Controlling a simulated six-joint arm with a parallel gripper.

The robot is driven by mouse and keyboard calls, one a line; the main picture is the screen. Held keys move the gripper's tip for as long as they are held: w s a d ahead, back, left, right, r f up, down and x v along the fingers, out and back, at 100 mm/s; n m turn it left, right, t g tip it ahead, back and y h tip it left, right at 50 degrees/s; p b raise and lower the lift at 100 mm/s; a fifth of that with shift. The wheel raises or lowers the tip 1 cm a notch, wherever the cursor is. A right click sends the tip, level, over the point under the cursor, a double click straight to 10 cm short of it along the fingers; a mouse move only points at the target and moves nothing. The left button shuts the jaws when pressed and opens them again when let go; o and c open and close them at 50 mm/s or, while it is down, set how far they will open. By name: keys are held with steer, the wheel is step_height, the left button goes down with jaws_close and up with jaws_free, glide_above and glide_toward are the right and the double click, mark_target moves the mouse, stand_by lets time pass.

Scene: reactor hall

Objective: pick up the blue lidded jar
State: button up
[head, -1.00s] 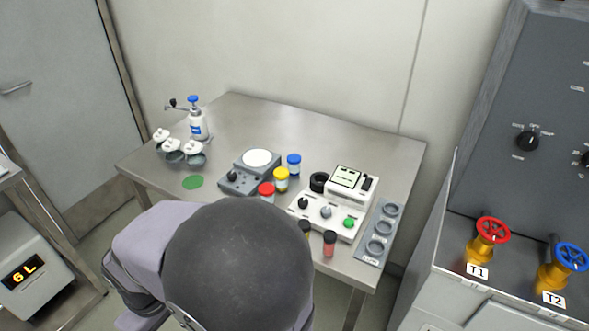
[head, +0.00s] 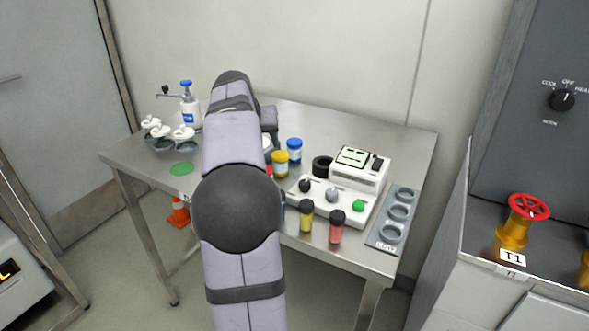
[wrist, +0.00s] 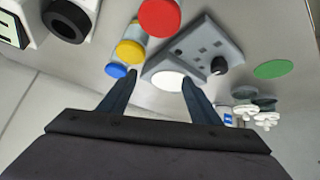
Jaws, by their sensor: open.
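The blue lidded jar (head: 294,150) stands upright on the steel table, behind the yellow lidded jar (head: 280,163). In the wrist view the blue lidded jar (wrist: 117,71) lies just beyond the left fingertip, and I cannot tell whether they touch. My gripper (wrist: 160,77) is open, with nothing seen between its fingers except the white plate of the grey device behind them. In the head view my arm hides the fingers. The red lidded jar (wrist: 159,16) is mostly hidden by my arm in the head view.
A white control box (head: 362,168), a black ring (head: 322,166) and two dark-capped vials stand right of the jars. The grey device (wrist: 207,52) is close by the gripper. A pump bottle (head: 188,112) and several lidded cups are at left. The table's back right is clear.

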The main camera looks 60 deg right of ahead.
mark_target(296, 141)
steer(key=s+d+m+b, duration=0.1)
steer(key=s+d, duration=0.1)
steer(key=s+d+f, duration=0.1)
steer(key=d, duration=0.2)
steer(key=s+d+m+h+b, duration=0.1)
steer(key=s+d, duration=0.1)
steer(key=d, duration=0.1)
steer(key=shift+s+f+m+g+b, duration=0.15)
steer(key=shift+s+m+g+b, duration=0.15)
steer(key=shift+g+b, duration=0.1)
steer(key=shift+s+d+f, duration=0.1)
steer(key=shift+d+f, duration=0.15)
steer(key=shift+d, duration=0.2)
steer(key=shift+p+x, duration=0.35)
steer(key=shift+x, duration=3.3)
steer(key=shift+c, duration=0.3)
steer(key=c, duration=1)
steer(key=shift+c, duration=0.7)
steer(key=shift+w+r, duration=0.15)
steer(key=shift+w, duration=0.05)
